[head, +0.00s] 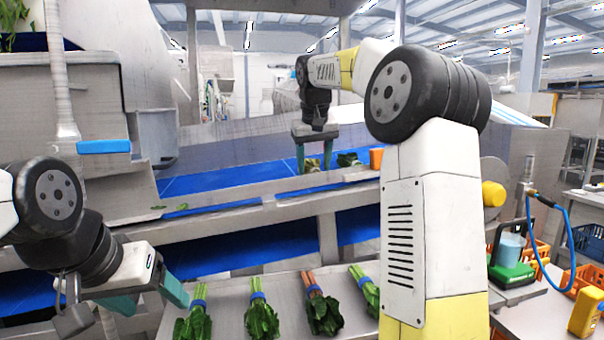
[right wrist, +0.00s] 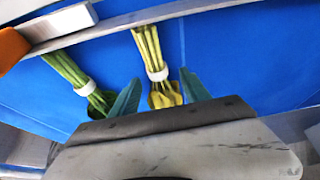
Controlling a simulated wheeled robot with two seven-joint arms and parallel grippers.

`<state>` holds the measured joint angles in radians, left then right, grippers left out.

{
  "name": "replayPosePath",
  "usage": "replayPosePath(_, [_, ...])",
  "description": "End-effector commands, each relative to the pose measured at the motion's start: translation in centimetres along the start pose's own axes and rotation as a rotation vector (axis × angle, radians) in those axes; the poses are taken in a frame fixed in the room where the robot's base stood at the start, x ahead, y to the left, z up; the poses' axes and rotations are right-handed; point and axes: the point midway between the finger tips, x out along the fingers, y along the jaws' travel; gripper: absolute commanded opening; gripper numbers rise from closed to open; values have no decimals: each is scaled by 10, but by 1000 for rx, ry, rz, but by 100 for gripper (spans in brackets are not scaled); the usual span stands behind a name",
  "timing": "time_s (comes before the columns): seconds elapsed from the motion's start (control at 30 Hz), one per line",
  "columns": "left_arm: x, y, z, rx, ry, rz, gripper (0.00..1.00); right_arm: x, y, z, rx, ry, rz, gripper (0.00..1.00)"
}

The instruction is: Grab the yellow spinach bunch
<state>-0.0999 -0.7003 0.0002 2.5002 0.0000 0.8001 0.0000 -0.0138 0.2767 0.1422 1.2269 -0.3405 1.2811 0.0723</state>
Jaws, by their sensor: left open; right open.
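The yellow spinach bunch (right wrist: 150,45) has pale yellow stems and a white band and lies on the blue belt in the right wrist view. Its yellowish leaf end is between the two teal fingers of my open right gripper (right wrist: 160,88). In the head view, my right gripper (head: 314,158) points down over the belt, with the bunch (head: 312,166) small between its fingers. Contact cannot be told. A green bunch (right wrist: 70,72) with a white band lies beside it. My left gripper (head: 142,303) is open and empty at the lower left.
Several leafy bunches with blue bands lie on the grey front ledge (head: 235,290). A metal rail (right wrist: 110,25) runs along the belt by the stem ends. An orange block (head: 376,158) sits near the green bunch.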

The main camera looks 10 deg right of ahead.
Motion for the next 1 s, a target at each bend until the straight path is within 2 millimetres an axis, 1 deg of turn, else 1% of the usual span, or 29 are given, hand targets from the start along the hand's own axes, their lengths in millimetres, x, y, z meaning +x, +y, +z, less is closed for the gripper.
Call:
replayPosePath(0.03, [0, 0, 0, 0, 0, 0, 71, 6, 0, 0, 0, -2, 0, 55])
replayPosePath(0.1, [0, 0, 0, 0, 0, 0, 71, 12, 0, 0, 0, -1, 0, 55])
replayPosePath(0.37, [0, 0, 0, 0, 0, 0, 71, 14, 0, 0, 0, 1, 0, 55])
replayPosePath(0.4, [0, 0, 0, 0, 0, 0, 71, 14, 0, 0, 0, 1, 0, 47])
replayPosePath(0.47, [0, 0, 0, 0, 0, 0, 71, 14, 0, 0, 0, 1, 0, 35])
replayPosePath(0.5, [0, 0, 0, 0, 0, 0, 71, 14, 0, 0, 0, 1, 0, 27])
replayPosePath(0.63, [0, 0, 0, 0, 0, 0, 71, 14, 0, 0, 0, 1, 0, 2])
replayPosePath(0.67, [0, 0, 0, 0, 0, 0, 71, 14, 0, 0, 0, 1, 0, 0])
replayPosePath(1.0, [0, 0, 0, 0, 0, 0, 71, 12, 0, -1, 0, 2, 0, 0])
